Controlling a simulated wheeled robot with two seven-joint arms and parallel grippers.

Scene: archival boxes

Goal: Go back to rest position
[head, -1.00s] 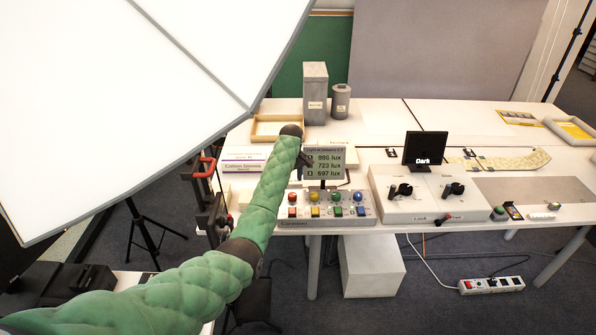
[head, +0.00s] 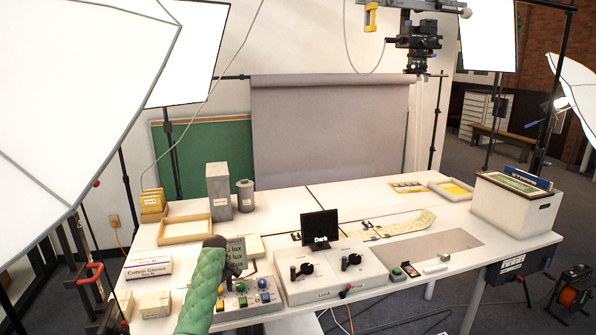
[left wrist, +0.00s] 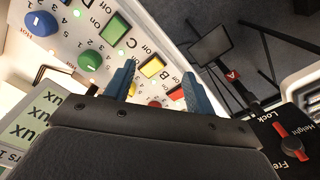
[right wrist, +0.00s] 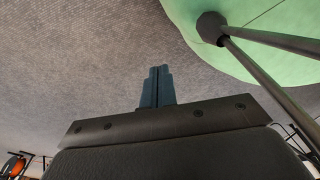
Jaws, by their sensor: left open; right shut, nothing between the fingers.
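My left arm, in green padded cover, comes up from the bottom of the head view. Its gripper (head: 230,265) is at the lux display and the button panel (head: 245,298), mostly hidden behind the wrist. In the left wrist view the left gripper (left wrist: 157,78) is open, with nothing between its blue fingers, above the panel's coloured buttons (left wrist: 112,32). My right gripper (right wrist: 160,72) is shut and empty in the right wrist view, with grey carpet beyond it. The right arm does not show in the head view.
The white table (head: 300,212) carries a control box (head: 330,272) with a "Dark" screen (head: 320,230), a wooden tray (head: 185,229), grey containers (head: 219,192) and a white bin (head: 513,212). Softboxes (head: 70,90) stand at the left. A camera rig (head: 418,42) hangs above.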

